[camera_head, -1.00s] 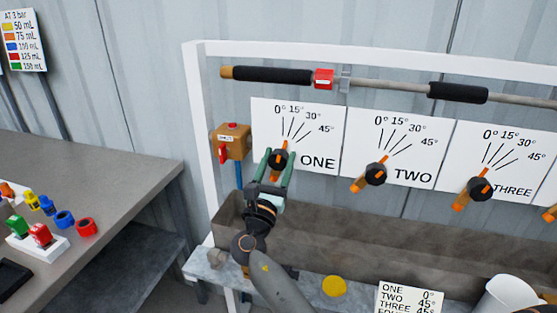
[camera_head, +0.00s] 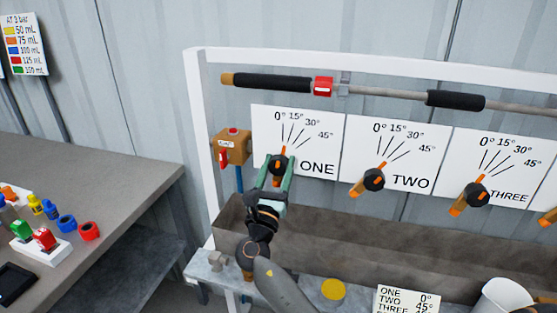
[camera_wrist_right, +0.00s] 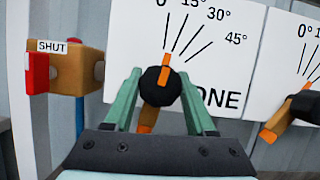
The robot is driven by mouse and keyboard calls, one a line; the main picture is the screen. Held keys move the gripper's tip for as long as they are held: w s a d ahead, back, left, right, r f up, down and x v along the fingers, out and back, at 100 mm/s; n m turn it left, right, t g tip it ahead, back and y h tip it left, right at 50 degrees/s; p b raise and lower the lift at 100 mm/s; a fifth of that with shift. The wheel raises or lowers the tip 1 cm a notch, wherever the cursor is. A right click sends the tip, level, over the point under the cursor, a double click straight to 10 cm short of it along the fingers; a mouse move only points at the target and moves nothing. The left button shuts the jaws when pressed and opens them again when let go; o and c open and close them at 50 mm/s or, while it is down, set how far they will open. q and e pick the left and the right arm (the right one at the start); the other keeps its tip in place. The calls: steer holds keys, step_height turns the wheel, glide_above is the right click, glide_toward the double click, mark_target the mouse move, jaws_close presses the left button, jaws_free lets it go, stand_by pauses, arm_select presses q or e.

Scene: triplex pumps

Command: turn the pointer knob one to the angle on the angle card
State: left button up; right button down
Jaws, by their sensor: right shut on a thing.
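Pointer knob one (camera_head: 277,164) is a round black knob with an orange pointer on the white panel (camera_head: 320,140) marked ONE. In the right wrist view the knob (camera_wrist_right: 160,86) has its pointer upward, leaning slightly right, close to the 0° line. My right gripper (camera_head: 277,158) has its green fingers on both sides of the knob and is shut on it. The angle card (camera_head: 408,300) at the bottom of the head view reads ONE 0°, TWO 45° and THREE 45°; its lower part is cut off. My left gripper is not in view.
Knobs two (camera_head: 374,179) and three (camera_head: 476,194) are to the right. A tan valve box with a red handle (camera_head: 223,160) is left of panel one. A grey trough (camera_head: 380,245) runs below. A bar (camera_head: 390,90) crosses above. A white cup (camera_head: 505,297) stands lower right.

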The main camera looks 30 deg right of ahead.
steer(key=shift+r+n+t+y+p, duration=0.4)
steer(key=shift+n+p, duration=0.6)
steer(key=shift+p, duration=0.05)
steer(key=shift+f+n, duration=0.25)
steer(key=shift+n, duration=0.25)
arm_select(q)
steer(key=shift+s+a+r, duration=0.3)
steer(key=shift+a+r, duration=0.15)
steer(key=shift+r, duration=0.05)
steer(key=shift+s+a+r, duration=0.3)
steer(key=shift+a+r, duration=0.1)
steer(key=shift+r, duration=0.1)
arm_select(e)
steer(key=shift+c, duration=1.1)
jaws_free()
steer(key=shift+f, duration=0.1)
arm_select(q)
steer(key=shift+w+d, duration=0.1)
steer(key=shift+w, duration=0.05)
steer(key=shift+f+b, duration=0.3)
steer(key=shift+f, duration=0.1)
arm_select(e)
steer(key=v, duration=1.2)
steer(key=shift+s, duration=0.2)
steer(key=shift+f, duration=0.2)
